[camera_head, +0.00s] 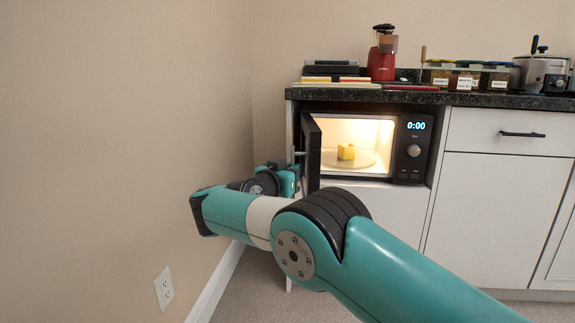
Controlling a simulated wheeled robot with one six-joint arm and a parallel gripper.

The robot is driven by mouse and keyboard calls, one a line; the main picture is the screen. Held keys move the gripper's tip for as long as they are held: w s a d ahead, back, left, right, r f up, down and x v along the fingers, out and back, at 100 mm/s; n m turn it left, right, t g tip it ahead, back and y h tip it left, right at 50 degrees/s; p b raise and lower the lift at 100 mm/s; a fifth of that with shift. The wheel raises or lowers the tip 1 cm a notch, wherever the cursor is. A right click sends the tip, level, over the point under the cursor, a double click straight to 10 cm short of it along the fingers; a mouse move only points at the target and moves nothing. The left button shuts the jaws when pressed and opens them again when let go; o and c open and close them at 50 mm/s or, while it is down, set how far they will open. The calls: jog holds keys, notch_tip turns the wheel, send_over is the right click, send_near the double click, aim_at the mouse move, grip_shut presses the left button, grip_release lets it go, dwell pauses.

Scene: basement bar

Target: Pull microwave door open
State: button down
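The microwave (413,150) sits in a recess under the dark counter, its inside lit. Its door (313,153) stands swung open on the left side, seen nearly edge-on. A yellow block (346,151) rests on the turntable (362,160) inside. My gripper (293,172) is at the outer left side of the door, close to its edge. The fingers are small and partly hidden by my arm, so I cannot tell whether they touch the door or hold its handle.
A red blender (383,54), several jars (465,78) and a slow cooker (543,72) stand on the counter (480,98). White cabinets (497,210) are below. The beige wall (120,120) is close on the left of my arm, with an outlet (164,288) low down.

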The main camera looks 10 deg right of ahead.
jog(key=shift+w+r+p, duration=0.1)
jog(key=shift+w+p, duration=0.1)
jog(key=shift+p, duration=0.1)
dwell(0.4)
jog(key=c, duration=1.2)
grip_release()
jog(key=shift+a, duration=0.2)
notch_tip(320, 180, up, 20)
jog(key=p, duration=1.1)
